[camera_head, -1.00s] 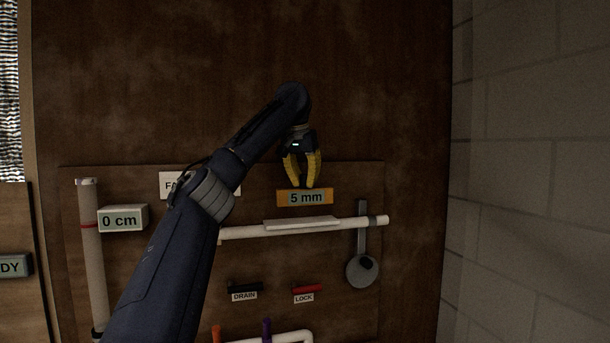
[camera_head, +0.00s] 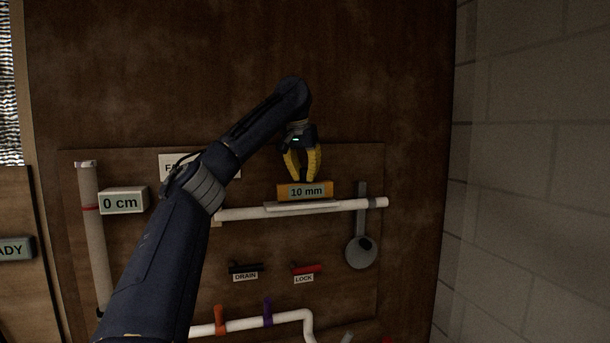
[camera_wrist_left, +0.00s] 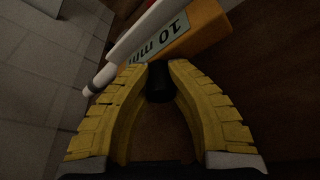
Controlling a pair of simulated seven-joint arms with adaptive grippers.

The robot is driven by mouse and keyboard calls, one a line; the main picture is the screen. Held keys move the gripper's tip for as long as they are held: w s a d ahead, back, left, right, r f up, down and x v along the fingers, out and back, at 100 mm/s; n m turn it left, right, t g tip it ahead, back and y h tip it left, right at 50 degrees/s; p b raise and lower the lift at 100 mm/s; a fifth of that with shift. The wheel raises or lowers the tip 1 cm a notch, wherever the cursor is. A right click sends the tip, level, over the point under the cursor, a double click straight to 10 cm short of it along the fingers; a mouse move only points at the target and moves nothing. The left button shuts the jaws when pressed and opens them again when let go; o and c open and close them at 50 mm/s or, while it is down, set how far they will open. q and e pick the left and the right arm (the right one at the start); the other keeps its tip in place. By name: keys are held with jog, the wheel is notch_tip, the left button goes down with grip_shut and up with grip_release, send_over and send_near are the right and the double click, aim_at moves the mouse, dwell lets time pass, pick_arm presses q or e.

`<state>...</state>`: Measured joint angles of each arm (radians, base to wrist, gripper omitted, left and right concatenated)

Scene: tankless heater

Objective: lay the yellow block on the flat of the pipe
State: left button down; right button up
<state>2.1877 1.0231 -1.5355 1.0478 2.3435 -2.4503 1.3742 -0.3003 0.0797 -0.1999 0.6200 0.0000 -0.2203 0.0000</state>
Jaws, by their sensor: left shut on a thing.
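The yellow-orange block (camera_head: 279,191) shows a "10 mm" label and hangs under my left gripper (camera_head: 303,180). In the left wrist view the yellow fingers close around a dark knob (camera_wrist_left: 159,82) beside the block (camera_wrist_left: 207,22). The white pipe (camera_head: 345,206) runs across the board, with a thin pale flat (camera_head: 302,207) on its top. The block's lower edge is at the flat's upper edge in the head view; I cannot tell whether they touch. The pipe (camera_wrist_left: 101,80) also shows in the left wrist view. My right gripper is out of view.
A grey round-ended lever (camera_head: 361,250) hangs at the pipe's right end. Black DRAIN (camera_head: 246,268) and red LOCK (camera_head: 307,269) handles sit below. A "0 cm" box (camera_head: 122,201) is by the left upright pipe. Orange and purple handles are on the lower pipe.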

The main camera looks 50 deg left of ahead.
pick_arm(q)
jog(key=shift+f, duration=0.4)
dwell(0.4)
jog(key=c, duration=1.3)
grip_release()
jog(key=shift+o, duration=0.2)
jog(key=v, duration=1.2)
